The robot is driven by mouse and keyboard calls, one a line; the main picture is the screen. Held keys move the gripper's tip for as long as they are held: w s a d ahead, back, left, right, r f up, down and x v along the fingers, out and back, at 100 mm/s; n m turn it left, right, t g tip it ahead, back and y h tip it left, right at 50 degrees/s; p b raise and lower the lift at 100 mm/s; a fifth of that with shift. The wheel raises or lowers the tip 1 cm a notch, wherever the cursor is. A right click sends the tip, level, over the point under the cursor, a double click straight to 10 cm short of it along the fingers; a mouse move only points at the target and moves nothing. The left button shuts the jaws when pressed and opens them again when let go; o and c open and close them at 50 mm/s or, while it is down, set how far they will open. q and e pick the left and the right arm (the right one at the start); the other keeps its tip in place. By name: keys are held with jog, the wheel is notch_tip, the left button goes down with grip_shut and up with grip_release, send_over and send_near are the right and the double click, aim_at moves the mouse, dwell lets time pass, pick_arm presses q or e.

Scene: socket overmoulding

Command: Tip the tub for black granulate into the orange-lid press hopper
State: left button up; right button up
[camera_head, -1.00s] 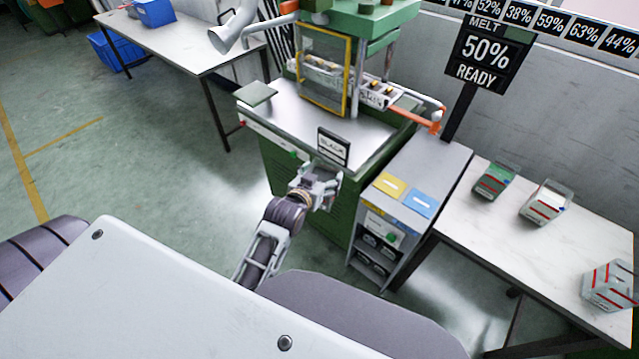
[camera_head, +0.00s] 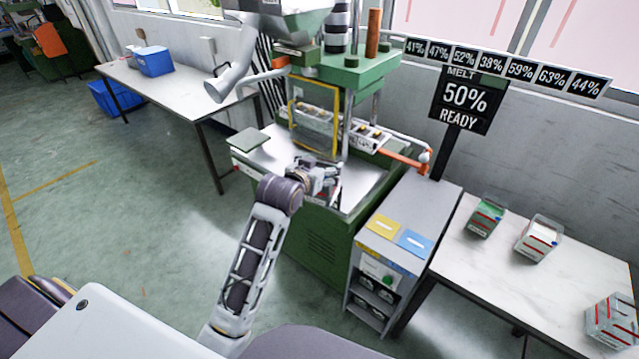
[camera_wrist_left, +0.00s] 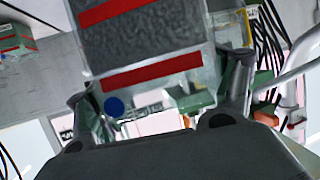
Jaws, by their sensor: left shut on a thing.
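My left gripper (camera_head: 328,180) is in front of the green press, over its metal bed. In the left wrist view its fingers (camera_wrist_left: 160,98) are shut on a clear tub (camera_wrist_left: 150,83) with red stripes, a blue dot and dark grey granulate inside. In the head view the tub is mostly hidden by the gripper and wrist. A grey hopper (camera_head: 290,22) sits on top of the press, cut off by the upper edge; its lid cannot be seen. My right gripper is not in view.
The green press (camera_head: 310,240) has a yellow-framed guard (camera_head: 337,120). A grey cabinet (camera_head: 400,195) stands right of it. The right table (camera_head: 470,275) holds several tubs. A sign reads MELT 50% READY (camera_head: 466,100). A pale duct (camera_head: 235,65) hangs left of the press.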

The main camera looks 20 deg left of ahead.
pick_arm(q)
jog(key=w+a+r+p, duration=0.1)
jog(key=a+r, duration=0.1)
jog(key=r, duration=1.1)
jog(key=w+a+r, duration=0.1)
jog(key=a+r, duration=0.1)
jog(key=r, duration=1)
jog(key=w+a+r+p, duration=0.1)
jog(key=w+a+r, duration=0.15)
jog(key=r, duration=1.05)
jog(key=s+a+r, duration=0.3)
jog(key=s+r, duration=0.3)
jog(key=r, duration=0.5)
jog(key=s+a+r+p, duration=0.1)
jog(key=s+a+r, duration=0.2)
jog(key=s+r, duration=0.4)
jog(key=s+a+r, duration=0.4)
jog(key=s+r, duration=0.3)
jog(key=r, duration=1)
jog(key=shift+s+r+h+p, duration=0.2)
jog(key=shift+h+p, duration=0.1)
jog(key=shift+p, duration=0.05)
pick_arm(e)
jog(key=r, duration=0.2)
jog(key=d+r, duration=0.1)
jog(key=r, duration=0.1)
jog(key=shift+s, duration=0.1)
